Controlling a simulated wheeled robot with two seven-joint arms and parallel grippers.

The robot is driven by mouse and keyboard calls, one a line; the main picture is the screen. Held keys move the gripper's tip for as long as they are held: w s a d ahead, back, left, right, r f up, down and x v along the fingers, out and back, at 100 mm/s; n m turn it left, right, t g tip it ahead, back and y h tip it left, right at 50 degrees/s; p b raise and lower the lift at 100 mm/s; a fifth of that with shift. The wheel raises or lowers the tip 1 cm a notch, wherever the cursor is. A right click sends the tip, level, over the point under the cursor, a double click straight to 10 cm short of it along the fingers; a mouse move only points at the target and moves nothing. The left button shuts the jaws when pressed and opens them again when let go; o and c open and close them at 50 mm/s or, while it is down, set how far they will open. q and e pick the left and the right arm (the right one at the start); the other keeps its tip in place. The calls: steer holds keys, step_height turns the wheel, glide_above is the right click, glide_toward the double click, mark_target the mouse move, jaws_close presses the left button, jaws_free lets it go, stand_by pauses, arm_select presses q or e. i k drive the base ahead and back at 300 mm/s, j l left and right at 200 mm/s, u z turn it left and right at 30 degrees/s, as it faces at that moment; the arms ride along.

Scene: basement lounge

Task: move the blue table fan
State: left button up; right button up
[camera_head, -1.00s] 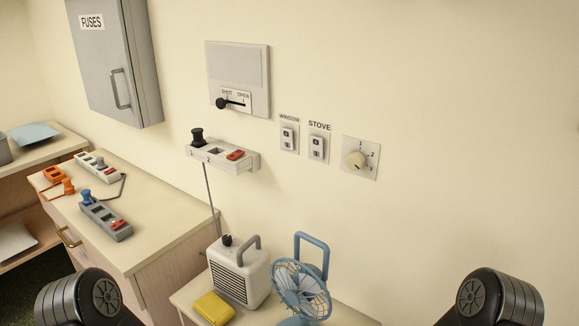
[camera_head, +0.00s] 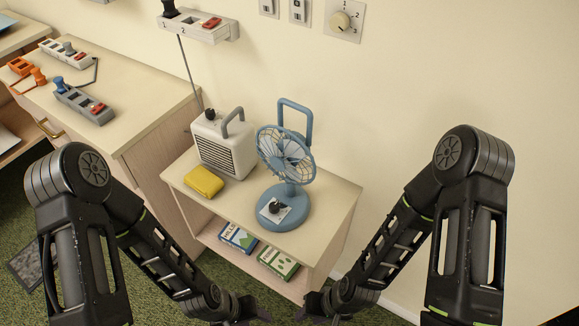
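The blue table fan (camera_head: 284,207) stands upright on the top of a small pale wooden shelf table (camera_head: 333,190). It has a round base with a dark knob, a caged head facing forward and left, and a tall blue loop handle behind. My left gripper (camera_head: 248,314) and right gripper (camera_head: 312,312) are low at the bottom edge, in front of the table and below its top. Both are apart from the fan. They are small, dark and partly cut off by the frame, so their opening is unclear.
A white heater (camera_head: 224,147) stands left of the fan, close to the wall, with a yellow block (camera_head: 203,181) in front. Two boxes (camera_head: 277,262) lie on the lower shelf. A wooden cabinet (camera_head: 130,120) with power strips stands left. The tabletop right of the fan is clear.

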mark_target(294, 201)
steer(key=i+j+z, duration=0.3)
steer(key=j, duration=1.05)
steer(key=j+z, duration=0.25)
steer(key=j, duration=1.1)
steer(key=k, duration=0.05)
